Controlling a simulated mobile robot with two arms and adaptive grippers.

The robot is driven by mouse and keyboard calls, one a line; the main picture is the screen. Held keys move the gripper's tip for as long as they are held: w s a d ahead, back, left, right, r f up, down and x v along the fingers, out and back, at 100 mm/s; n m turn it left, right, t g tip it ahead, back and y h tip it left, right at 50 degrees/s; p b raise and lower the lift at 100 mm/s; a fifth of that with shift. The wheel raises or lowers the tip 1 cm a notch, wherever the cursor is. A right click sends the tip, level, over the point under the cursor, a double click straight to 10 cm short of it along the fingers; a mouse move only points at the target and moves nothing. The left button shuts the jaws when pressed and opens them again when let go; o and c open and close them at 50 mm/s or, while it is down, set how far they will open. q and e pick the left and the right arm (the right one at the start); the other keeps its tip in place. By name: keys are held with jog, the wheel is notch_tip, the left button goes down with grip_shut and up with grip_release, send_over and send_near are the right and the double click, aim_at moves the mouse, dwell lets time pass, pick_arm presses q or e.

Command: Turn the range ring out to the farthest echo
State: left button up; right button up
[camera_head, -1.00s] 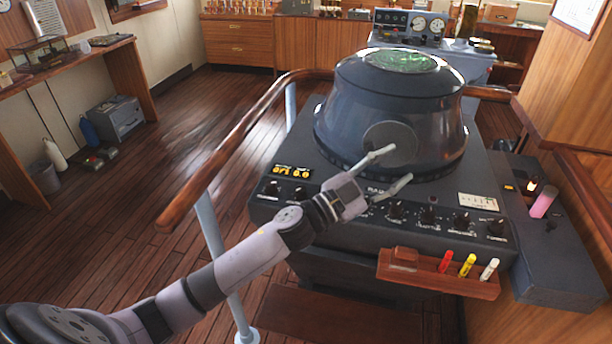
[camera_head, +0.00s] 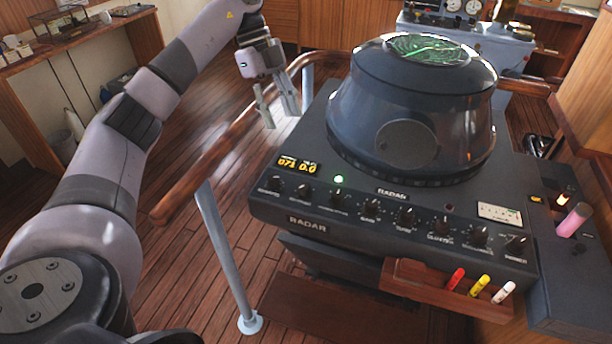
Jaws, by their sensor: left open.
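The radar console (camera_head: 300,222) stands right of centre with a dark domed hood (camera_head: 370,109) on it. The radar screen (camera_head: 428,48) on top of the hood glows green. A row of small black knobs (camera_head: 406,217) runs along the front panel. An orange readout (camera_head: 297,166) shows 071 and 0.0, and a green light (camera_head: 338,179) is lit. I cannot tell which knob is the range ring. My left gripper (camera_head: 283,112) is open and empty, pointing down beside the wooden rail, left of the hood and apart from the knobs. My right gripper is not in view.
A wooden handrail (camera_head: 232,140) on grey posts (camera_head: 222,250) curves round the console's left side. A wooden tray (camera_head: 420,283) with red, yellow and white markers juts from its front. A pink cylinder (camera_head: 573,220) stands at right.

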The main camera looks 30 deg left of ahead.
aim_at(304, 185)
pick_arm(q)
jog(key=p+x, duration=0.3)
jog(key=x, duration=1.3)
jog(key=shift+s+d, duration=0.15)
jog(key=shift+d+f, duration=0.2)
jog(key=shift+f, duration=0.35)
jog(key=shift+c, duration=0.5)
grip_shut()
